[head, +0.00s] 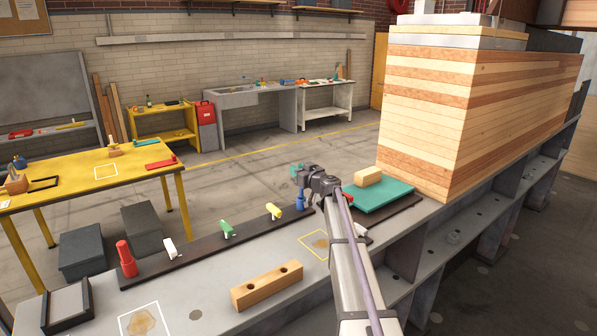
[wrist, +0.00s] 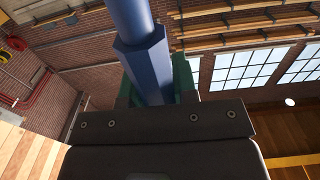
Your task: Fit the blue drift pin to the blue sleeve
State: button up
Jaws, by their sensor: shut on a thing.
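In the head view my gripper (head: 298,176) is over the dark strip, beyond the yellow piece. It is shut on the blue drift pin (head: 300,202), whose blue body shows below the jaws. In the wrist view the pin (wrist: 148,62) has a hexagonal section between the green fingers (wrist: 186,82) and a round shaft extending to the top edge. I cannot make out the blue sleeve as a separate thing. I cannot tell whether the pin touches it.
The dark strip (head: 197,235) carries a red upright piece (head: 126,260) and white (head: 170,248), green (head: 227,229) and yellow (head: 275,211) pieces. A drilled wooden block (head: 267,287) lies in front. A teal plate (head: 377,196) and timber stack (head: 445,120) stand right.

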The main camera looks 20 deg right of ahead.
jog(key=shift+f+b, duration=2.45)
jog(key=shift+f, duration=0.1)
jog(key=o, duration=1.6)
jog(key=shift+r, duration=0.1)
jog(key=shift+o, duration=0.2)
jog(key=shift+s, duration=0.2)
jog(key=v, duration=0.9)
jog(key=shift+s, duration=0.35)
jog(key=shift+d, duration=0.1)
jog(key=v, duration=1)
